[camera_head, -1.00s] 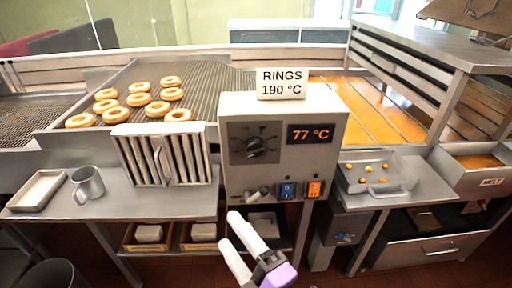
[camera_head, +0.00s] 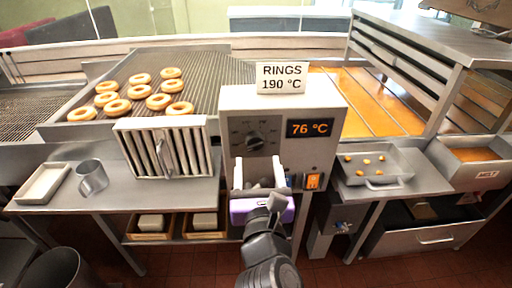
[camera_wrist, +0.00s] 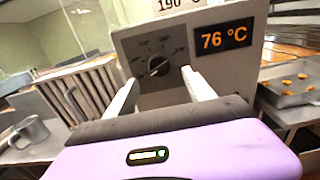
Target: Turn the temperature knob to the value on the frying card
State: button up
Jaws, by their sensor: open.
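The frying card (camera_head: 283,78) stands on top of the control box and reads "RINGS 190 °C". The temperature knob (camera_head: 254,141) is a dark round dial on a black plate on the box's front; it also shows in the wrist view (camera_wrist: 158,66). The display (camera_head: 311,128) beside it reads 76 °C in orange. My gripper (camera_head: 259,167) is open and empty, its two pale fingers pointing at the box just below the knob. In the wrist view the fingers (camera_wrist: 160,88) stand on either side of the knob's plate, apparently short of the knob.
Below the knob are a blue switch, partly hidden by my gripper, and a lit orange switch (camera_head: 313,181). A slatted metal panel (camera_head: 166,148) stands left of the box, with a metal mug (camera_head: 92,178) further left. A tray of small pieces (camera_head: 375,166) is at right.

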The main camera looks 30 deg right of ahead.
aim_at(256, 147)
jog(key=p+x, duration=0.1)
jog(key=x, duration=0.5)
jog(key=shift+w+d, duration=0.1)
jog(key=shift+w, duration=0.1)
grip_shut()
